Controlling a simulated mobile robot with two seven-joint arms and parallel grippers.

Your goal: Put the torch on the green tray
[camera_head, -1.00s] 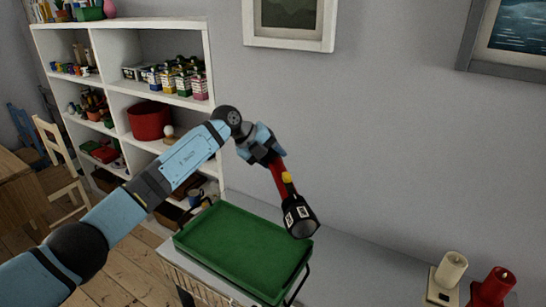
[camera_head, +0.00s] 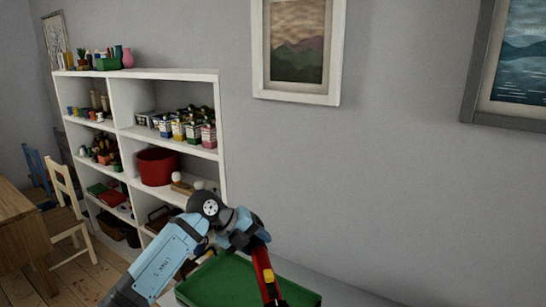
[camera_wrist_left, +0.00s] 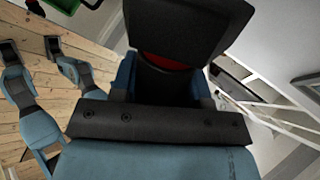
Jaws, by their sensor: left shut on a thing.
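The torch (camera_head: 264,270), with a red body and a yellow button, is held in my left gripper (camera_head: 251,236) in the head view. It hangs downward, and its lower end runs out of the bottom of the picture. The green tray (camera_head: 222,280) is below the gripper, cut off by the bottom edge, with the torch in front of part of it. I cannot tell if they touch. In the left wrist view the gripper's dark parts hide most of the torch, and a bit of red (camera_wrist_left: 163,62) shows between them.
The tray is on a grey surface (camera_head: 315,283) against the wall. A white shelf unit (camera_head: 222,150) with pots and boxes stands behind, to the left. A wooden chair (camera_head: 66,215) and table (camera_head: 20,235) are at the far left.

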